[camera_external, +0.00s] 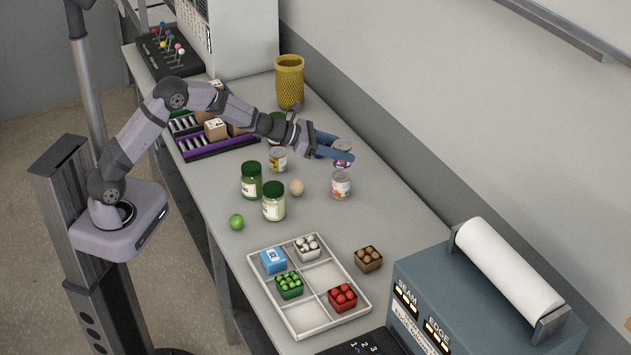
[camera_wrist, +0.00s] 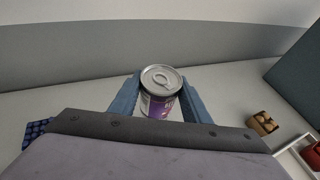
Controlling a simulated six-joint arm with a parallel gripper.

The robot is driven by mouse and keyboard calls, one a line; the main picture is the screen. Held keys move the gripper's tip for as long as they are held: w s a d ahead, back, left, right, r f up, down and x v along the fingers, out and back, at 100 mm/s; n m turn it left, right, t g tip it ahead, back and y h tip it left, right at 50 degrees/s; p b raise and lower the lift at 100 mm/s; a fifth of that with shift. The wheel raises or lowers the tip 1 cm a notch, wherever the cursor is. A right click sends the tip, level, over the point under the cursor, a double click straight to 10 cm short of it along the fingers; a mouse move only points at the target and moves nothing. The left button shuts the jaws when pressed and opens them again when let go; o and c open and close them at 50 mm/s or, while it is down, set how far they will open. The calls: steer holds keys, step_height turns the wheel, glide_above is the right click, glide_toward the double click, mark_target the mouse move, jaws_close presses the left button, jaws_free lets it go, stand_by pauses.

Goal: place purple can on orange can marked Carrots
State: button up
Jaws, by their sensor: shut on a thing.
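The purple can (camera_external: 342,147) is between the blue fingers of my gripper (camera_external: 335,152), which is shut on it. In the wrist view the purple can (camera_wrist: 160,92) stands upright between the fingertips (camera_wrist: 157,98), with its silver ring-pull lid and purple label showing. The orange-labelled can (camera_external: 341,185) stands upright on the table, just in front of my gripper in the external view. Its label text is too small to read. I cannot tell whether the purple can touches the table. The orange can does not show in the wrist view.
A yellow-labelled can (camera_external: 278,160), two green jars (camera_external: 251,181) (camera_external: 273,202), an egg (camera_external: 296,187) and a lime (camera_external: 236,222) stand nearby. A yellow mesh cup (camera_external: 289,83) is behind. A white divided tray (camera_external: 318,278) and brown carton (camera_external: 368,259) are in front. The table right of the orange can is clear.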

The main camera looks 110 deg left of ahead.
steer(key=shift+f+p, duration=0.35)
steer(key=shift+f, duration=1.55)
steer(key=shift+f+b, duration=0.2)
steer(key=shift+b, duration=0.1)
steer(key=o, duration=1.1)
steer(key=shift+o, duration=0.2)
steer(key=shift+r, duration=0.1)
steer(key=shift+r+p, duration=0.15)
steer(key=shift+p, duration=0.2)
steer(key=shift+s, duration=0.2)
steer(key=b+v, duration=0.3)
steer(key=v, duration=0.8)
steer(key=shift+s+d, duration=0.25)
steer(key=shift+r, duration=0.1)
